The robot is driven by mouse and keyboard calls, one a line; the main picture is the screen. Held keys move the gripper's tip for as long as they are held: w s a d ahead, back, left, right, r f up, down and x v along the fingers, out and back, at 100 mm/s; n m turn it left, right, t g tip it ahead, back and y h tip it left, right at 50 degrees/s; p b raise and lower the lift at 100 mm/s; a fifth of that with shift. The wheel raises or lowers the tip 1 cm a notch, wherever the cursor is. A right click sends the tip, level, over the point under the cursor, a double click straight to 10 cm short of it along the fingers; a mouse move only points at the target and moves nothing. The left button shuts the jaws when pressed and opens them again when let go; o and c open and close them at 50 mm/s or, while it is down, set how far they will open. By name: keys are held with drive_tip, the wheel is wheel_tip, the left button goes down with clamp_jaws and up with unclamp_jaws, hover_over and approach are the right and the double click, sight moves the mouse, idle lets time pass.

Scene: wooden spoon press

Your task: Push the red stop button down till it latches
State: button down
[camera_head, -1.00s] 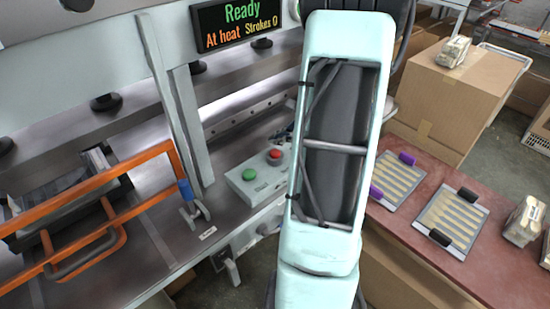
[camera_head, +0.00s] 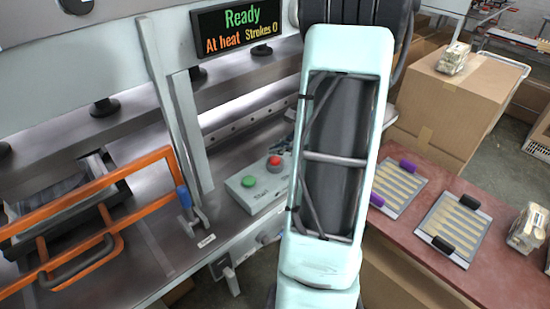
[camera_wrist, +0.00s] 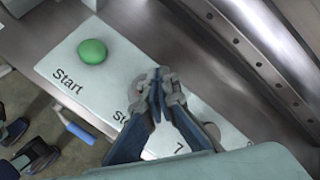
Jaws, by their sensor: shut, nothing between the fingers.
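The red stop button (camera_head: 274,160) stands on the right part of a pale control box (camera_head: 262,196), beside a green start button (camera_head: 248,181). In the wrist view, the box (camera_wrist: 100,93) shows the green button (camera_wrist: 92,51) and the word Start. My gripper (camera_wrist: 158,84) is shut and empty over the box, right of the green button. It covers part of the second label. The red button is hidden behind my gripper in the wrist view, so I cannot tell whether they touch.
A display (camera_head: 238,27) reads Ready, At heat, Strokes 0. An orange guard frame (camera_head: 110,192) stands at the left of the press. A red-brown table (camera_head: 400,232) with spoon trays (camera_head: 453,228) is at the right, with a cardboard box (camera_head: 450,100) behind.

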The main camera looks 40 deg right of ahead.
sight(277, 159)
drive_tip(key=shift+f, duration=0.15)
idle(0.5)
drive_tip(key=shift+f+b, duration=0.3)
drive_tip(key=shift+b, duration=0.35)
drive_tip(key=shift+f+b, duration=0.6)
drive_tip(key=shift+b, duration=0.15)
idle(0.5)
drive_tip(key=shift+r, duration=0.15)
drive_tip(key=shift+r+p, duration=0.7)
drive_tip(key=shift+r, duration=0.2)
drive_tip(key=shift+r, duration=0.1)
drive_tip(key=shift+r+p, duration=1.75)
drive_tip(key=shift+r, duration=0.75)
drive_tip(key=shift+f, duration=0.1)
